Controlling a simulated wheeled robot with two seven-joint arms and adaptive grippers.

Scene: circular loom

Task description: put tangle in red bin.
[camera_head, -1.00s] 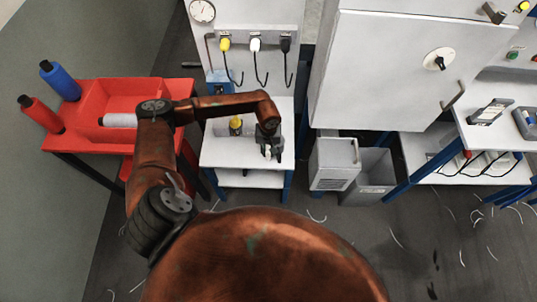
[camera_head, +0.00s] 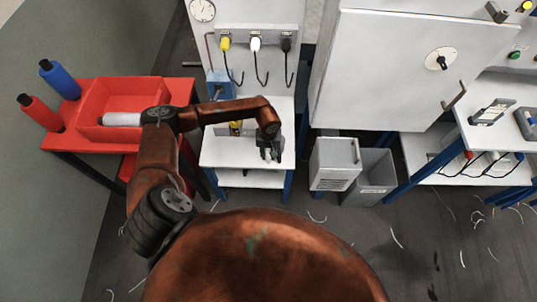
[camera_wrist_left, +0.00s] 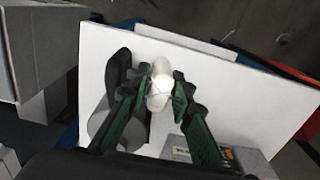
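The tangle (camera_wrist_left: 160,88) is a small whitish clump between the fingertips of my left gripper in the left wrist view. My left gripper (camera_wrist_left: 161,84) has a dark green finger on each side of it and appears shut on it. In the head view the left gripper (camera_head: 269,154) hangs over the white table (camera_head: 218,154), with a pale bit of the tangle at its tips. The red bin (camera_head: 88,102) is an open tray on the red stand at the left, with a white spool lying in it. My right gripper is out of view.
A panel with hooked cables (camera_head: 255,40) rises behind the white table. A grey bin (camera_head: 366,180) stands at right. White thread scraps litter the floor.

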